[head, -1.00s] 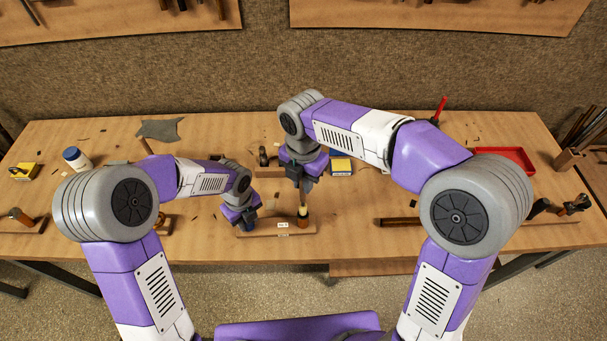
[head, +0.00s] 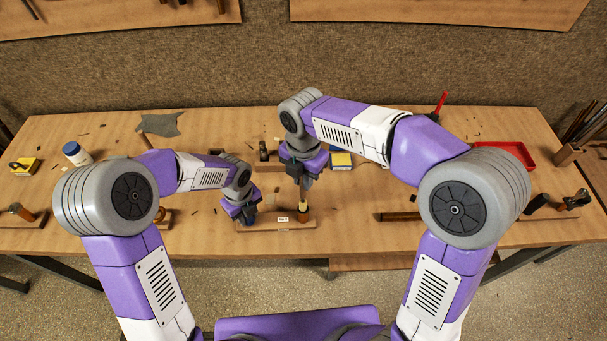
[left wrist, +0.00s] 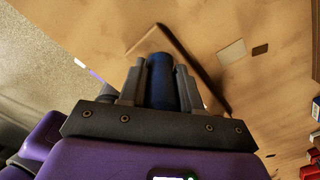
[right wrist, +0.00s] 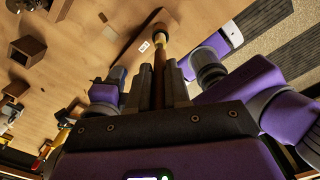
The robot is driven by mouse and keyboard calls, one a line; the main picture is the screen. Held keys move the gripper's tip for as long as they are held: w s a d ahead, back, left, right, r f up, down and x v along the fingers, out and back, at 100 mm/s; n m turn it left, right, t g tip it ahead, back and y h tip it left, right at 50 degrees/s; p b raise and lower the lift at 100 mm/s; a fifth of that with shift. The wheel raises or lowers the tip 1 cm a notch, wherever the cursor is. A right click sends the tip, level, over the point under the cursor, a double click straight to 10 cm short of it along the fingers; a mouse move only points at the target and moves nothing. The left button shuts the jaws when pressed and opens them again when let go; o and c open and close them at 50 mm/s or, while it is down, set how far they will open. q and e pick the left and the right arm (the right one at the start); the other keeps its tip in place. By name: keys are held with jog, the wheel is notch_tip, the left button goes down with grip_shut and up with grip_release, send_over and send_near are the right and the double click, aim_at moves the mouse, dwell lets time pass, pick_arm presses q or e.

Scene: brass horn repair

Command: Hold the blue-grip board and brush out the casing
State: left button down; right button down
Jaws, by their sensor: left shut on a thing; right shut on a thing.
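The wooden board (head: 272,227) lies near the table's front edge with a small white label on its front. My left gripper (head: 247,216) is shut on the board's blue grip (left wrist: 160,82), at the board's left end. The brass-coloured casing (head: 303,215) stands upright near the board's right end; it also shows in the right wrist view (right wrist: 160,36). My right gripper (head: 304,184) is above the casing, shut on a thin brush (right wrist: 158,78) that points down at the casing. How deep the brush tip sits in the casing is hidden.
A blue and yellow box (head: 341,160) is behind my right gripper. A red tray (head: 512,155) lies at the right. A wooden-handled tool (head: 400,216) lies right of the board.

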jog(key=shift+f, duration=2.15)
jog(key=shift+r, duration=2.45)
jog(key=shift+f, duration=0.1)
jog(key=shift+f, duration=2.4)
